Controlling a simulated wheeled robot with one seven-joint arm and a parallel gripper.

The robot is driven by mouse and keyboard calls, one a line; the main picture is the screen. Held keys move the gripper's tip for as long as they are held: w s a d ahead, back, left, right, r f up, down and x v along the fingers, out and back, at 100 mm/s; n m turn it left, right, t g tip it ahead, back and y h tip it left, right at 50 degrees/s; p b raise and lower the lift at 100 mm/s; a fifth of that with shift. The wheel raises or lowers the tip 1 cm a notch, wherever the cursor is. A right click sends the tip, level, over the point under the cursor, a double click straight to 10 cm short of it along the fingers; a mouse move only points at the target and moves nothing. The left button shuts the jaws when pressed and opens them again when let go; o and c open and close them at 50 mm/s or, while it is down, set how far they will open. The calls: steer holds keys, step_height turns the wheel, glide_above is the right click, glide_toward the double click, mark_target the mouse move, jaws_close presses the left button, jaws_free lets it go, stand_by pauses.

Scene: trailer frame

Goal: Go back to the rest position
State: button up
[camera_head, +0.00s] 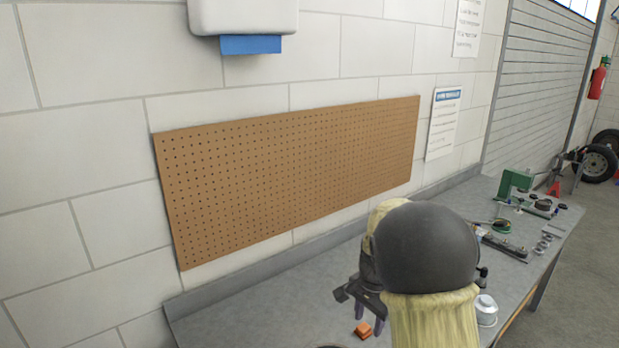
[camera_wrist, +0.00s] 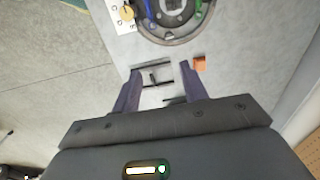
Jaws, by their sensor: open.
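My gripper (camera_head: 370,322) shows in the head view above the grey workbench (camera_head: 265,312), partly hidden behind my own arm. In the wrist view my gripper (camera_wrist: 162,78) has its two dark fingers spread apart, with nothing held between them. A small orange block (camera_head: 363,330) lies on the bench close to the fingertips in the head view. The orange block also shows in the wrist view (camera_wrist: 199,63), just outside the right finger. A dark frame-like part (camera_wrist: 152,77) shows beyond and between the fingers; I cannot tell its height.
A round tray (camera_wrist: 178,36) with coloured items lies ahead in the wrist view. A white spool-like item (camera_head: 486,310), a green tool (camera_head: 513,184) and small parts stand on the bench's right. A pegboard (camera_head: 290,175) hangs behind. The bench's left part is clear.

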steer(key=s+n+t, duration=0.2)
steer(key=s+n, duration=0.8)
steer(key=s, duration=0.8)
steer(key=shift+s+d+r+n, duration=0.15)
steer(key=shift+d+r+n, duration=0.05)
steer(key=shift+r+n, duration=0.1)
stand_by(0.9)
steer(key=shift+c, duration=0.7)
